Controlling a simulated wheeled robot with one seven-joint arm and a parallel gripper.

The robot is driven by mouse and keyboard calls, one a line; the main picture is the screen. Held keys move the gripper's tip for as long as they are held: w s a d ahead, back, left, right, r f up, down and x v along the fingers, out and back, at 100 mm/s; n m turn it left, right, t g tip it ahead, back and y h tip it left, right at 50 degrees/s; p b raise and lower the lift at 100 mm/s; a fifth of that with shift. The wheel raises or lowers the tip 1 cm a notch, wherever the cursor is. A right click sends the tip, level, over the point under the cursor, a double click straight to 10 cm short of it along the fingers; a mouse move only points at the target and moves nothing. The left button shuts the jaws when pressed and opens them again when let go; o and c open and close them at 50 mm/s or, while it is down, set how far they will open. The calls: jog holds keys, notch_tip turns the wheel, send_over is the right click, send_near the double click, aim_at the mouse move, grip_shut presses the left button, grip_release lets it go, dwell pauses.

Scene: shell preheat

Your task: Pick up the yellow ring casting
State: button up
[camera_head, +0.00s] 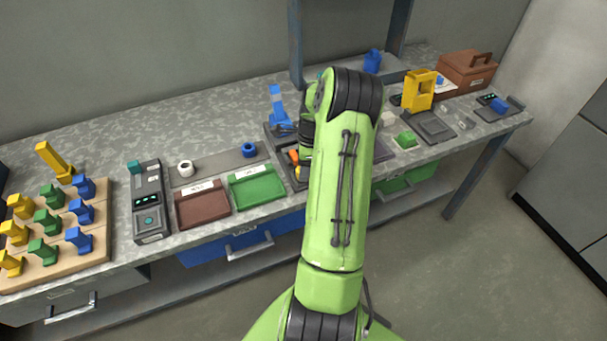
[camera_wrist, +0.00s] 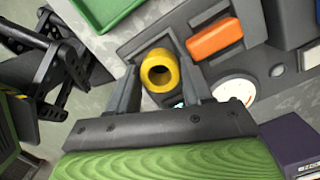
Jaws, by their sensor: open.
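The yellow ring casting (camera_wrist: 160,70) is a short hollow cylinder with a dark bore, seen in the wrist view. It lies between the two dark fingers of my open gripper (camera_wrist: 163,78). A gap shows between each finger and the ring, and I cannot tell how far below the fingertips it sits.
An orange block (camera_wrist: 214,40) sits close to the right finger, and a white round dial (camera_wrist: 234,90) lies beside it on the grey fixture. A green tray (camera_head: 257,187) and a brown tray (camera_head: 202,204) stand left of my arm.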

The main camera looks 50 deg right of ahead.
jog(key=shift+r, duration=0.1)
jog(key=c, duration=0.7)
jog(key=shift+r, duration=0.15)
notch_tip(320, 180, up, 10)
jog(key=shift+f+p, duration=0.1)
jog(key=shift+p, duration=1)
